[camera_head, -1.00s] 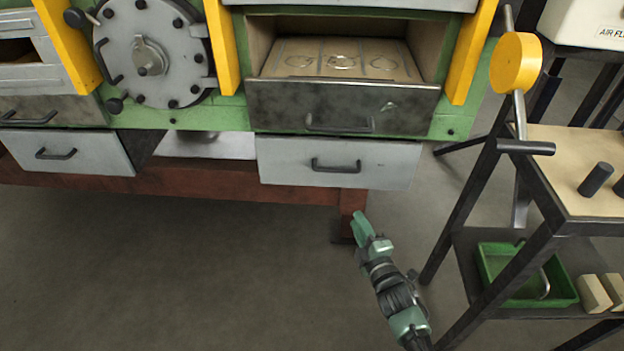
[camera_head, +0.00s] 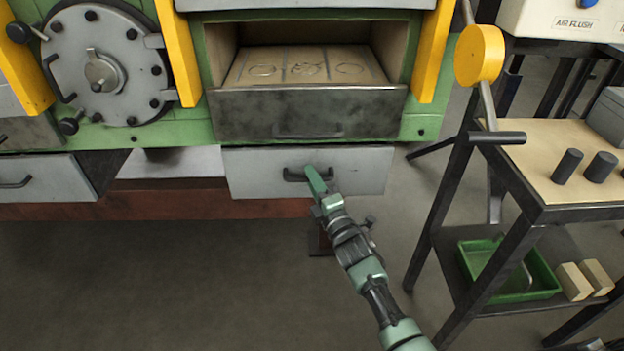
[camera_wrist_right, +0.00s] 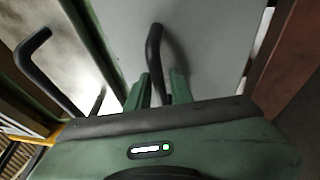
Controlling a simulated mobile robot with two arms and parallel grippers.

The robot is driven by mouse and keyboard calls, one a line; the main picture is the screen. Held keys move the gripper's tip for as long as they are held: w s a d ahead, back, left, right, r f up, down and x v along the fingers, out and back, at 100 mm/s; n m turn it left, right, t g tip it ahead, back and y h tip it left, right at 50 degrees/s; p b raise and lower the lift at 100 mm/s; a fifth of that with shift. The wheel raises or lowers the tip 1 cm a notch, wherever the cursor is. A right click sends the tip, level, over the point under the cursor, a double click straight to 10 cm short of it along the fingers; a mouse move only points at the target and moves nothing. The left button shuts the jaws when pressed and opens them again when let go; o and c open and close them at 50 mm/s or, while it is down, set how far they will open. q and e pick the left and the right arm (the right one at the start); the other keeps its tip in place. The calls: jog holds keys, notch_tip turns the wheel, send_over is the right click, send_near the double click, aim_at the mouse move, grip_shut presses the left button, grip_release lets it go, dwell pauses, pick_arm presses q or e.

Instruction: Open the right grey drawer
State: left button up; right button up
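The right grey drawer (camera_head: 245,178) sits below the dark metal front of the open chamber in the head view, and it looks shut. Its dark bar handle (camera_head: 292,176) is partly covered by my right gripper (camera_head: 315,180), which is at the handle's right part. In the right wrist view the two green fingers of my right gripper (camera_wrist_right: 161,88) stand on either side of the handle (camera_wrist_right: 154,48), with a small gap showing. The gripper looks open around the bar. My left gripper is in neither view.
The left grey drawer (camera_head: 60,180) has a similar handle. A black trolley (camera_head: 545,212) stands at right, with dark cylinders on top and a green tray (camera_head: 545,277) below. A yellow disc on a rod (camera_head: 480,55) hangs near it. The floor in front is clear.

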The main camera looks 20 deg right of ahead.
grip_shut()
dwell(1.4)
